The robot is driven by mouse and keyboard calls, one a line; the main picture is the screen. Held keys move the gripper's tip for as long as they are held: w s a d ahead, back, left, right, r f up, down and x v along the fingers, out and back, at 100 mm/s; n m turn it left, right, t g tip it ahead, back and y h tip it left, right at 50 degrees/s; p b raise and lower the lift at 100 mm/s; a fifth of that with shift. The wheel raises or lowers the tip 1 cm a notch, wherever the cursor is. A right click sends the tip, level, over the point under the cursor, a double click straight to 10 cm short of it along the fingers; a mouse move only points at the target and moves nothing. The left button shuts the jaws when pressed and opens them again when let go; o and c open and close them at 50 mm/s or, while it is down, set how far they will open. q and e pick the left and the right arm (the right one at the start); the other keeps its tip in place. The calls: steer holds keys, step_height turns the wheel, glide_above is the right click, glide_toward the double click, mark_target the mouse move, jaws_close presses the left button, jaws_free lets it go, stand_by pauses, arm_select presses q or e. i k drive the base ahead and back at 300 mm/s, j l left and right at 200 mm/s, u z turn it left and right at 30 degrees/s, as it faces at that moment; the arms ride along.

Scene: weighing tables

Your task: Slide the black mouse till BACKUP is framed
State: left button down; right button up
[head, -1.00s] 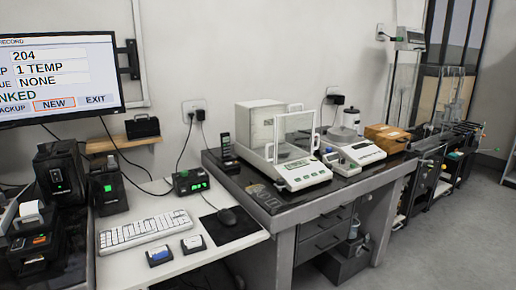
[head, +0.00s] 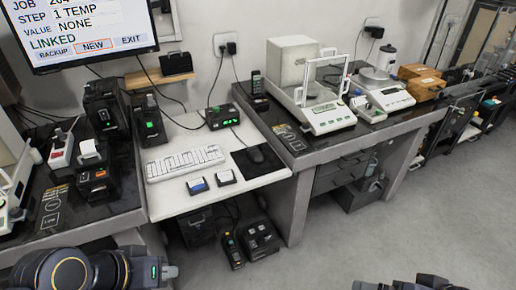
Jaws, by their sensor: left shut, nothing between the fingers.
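The black mouse (head: 256,155) lies on a dark mouse pad (head: 276,167) at the right end of the white desk. The monitor (head: 82,32) at the upper left shows BACKUP, NEW and EXIT in its bottom row. An orange-red frame surrounds NEW (head: 93,46); BACKUP (head: 57,52) is unframed. My left gripper (head: 170,271) is at the bottom left, below and in front of the desk, shut and empty, well away from the mouse. A dark part of my right arm (head: 412,285) shows at the bottom edge; its gripper is not visible.
A white keyboard (head: 184,163) lies left of the mouse pad. A black box with a green display (head: 222,117) stands behind. A balance (head: 327,117) stands on the dark table to the right. The floor in front is clear.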

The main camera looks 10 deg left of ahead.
mark_target(256, 156)
steer(key=i+j+z, duration=0.25)
steer(key=z, duration=0.15)
steer(key=i+j+z, duration=0.25)
steer(key=j+z, duration=0.15)
steer(key=i+j+z, duration=0.1)
steer(key=j+z, duration=0.3)
steer(key=j, duration=0.1)
